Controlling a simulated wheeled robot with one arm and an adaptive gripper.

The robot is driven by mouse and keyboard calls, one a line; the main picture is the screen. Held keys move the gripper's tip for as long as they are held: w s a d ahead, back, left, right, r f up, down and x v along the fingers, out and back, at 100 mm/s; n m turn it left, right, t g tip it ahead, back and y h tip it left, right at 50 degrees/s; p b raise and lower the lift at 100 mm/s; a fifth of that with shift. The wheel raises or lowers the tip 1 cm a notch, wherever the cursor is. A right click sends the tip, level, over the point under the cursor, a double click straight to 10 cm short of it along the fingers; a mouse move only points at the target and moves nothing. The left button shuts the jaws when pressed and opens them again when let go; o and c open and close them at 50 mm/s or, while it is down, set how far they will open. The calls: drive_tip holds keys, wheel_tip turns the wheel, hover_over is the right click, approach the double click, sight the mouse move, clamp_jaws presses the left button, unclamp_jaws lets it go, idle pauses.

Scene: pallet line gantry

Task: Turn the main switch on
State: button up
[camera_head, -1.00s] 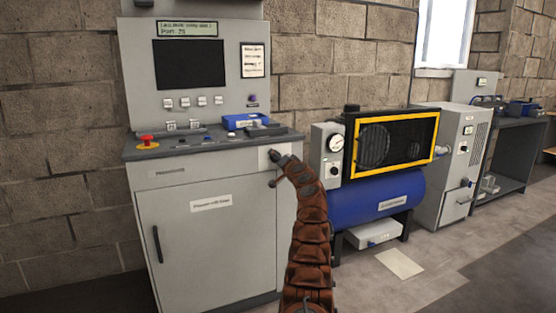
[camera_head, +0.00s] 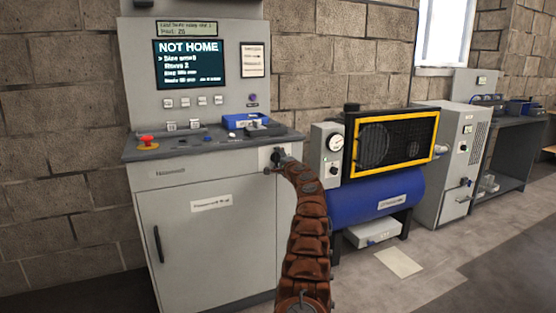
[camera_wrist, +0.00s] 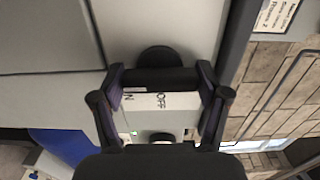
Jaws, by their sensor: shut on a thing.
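The main switch is on the front of the grey cabinet (camera_head: 210,245), at its upper right corner, mostly hidden behind my gripper (camera_head: 273,164) in the head view. In the wrist view its dark handle (camera_wrist: 160,78) lies across the picture between the two fingers of my gripper (camera_wrist: 161,76), which are shut on it. A light label plate (camera_wrist: 158,102) beside the handle reads "OFF", with an "N" at its left end. The cabinet's screen (camera_head: 188,64) is lit and reads "NOT HOME".
A red emergency button (camera_head: 147,140) and a blue box (camera_head: 242,121) are on the console top. A blue compressor tank (camera_head: 375,200) with a yellow-framed guard (camera_head: 398,144) stands close to the right of my arm. Floor is clear at the front right.

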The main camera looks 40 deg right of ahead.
idle(0.5)
drive_tip(key=o, duration=1.2)
drive_tip(key=shift+c, duration=0.2)
drive_tip(key=shift+s+a+r, duration=0.1)
drive_tip(key=shift+s, duration=0.1)
drive_tip(key=v, duration=1.1)
drive_tip(key=shift+s, duration=0.25)
idle(0.6)
drive_tip(key=shift+a, duration=0.1)
idle(0.6)
